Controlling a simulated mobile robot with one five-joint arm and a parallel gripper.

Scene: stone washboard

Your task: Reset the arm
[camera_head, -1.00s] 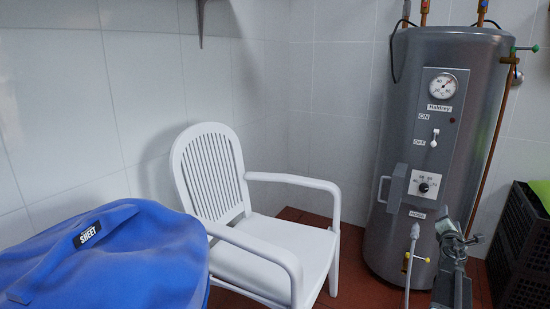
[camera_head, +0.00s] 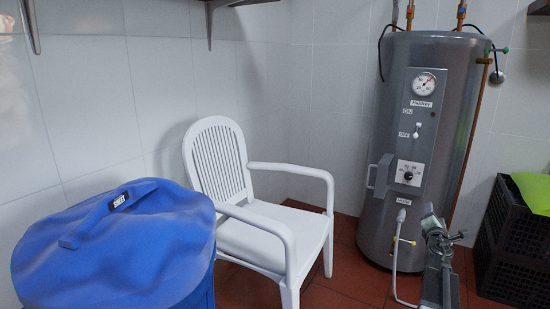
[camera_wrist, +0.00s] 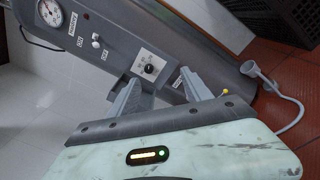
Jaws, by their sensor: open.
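My gripper (camera_head: 430,220) is at the lower right of the head view, in front of the lower part of a grey water heater (camera_head: 408,120). In the wrist view my gripper (camera_wrist: 160,92) has its two fingers apart, with nothing between them. The heater fills the area beyond the fingers there, with its gauge (camera_wrist: 50,13), switch and dial (camera_wrist: 148,66) showing tilted. I cannot tell how far the fingertips are from the heater.
A white plastic armchair (camera_head: 268,232) stands left of the heater. A blue covered bin (camera_head: 120,250) is at the lower left. Black crates (camera_head: 515,235) with something green are at the right. Red floor (camera_head: 345,265) is clear between chair and heater.

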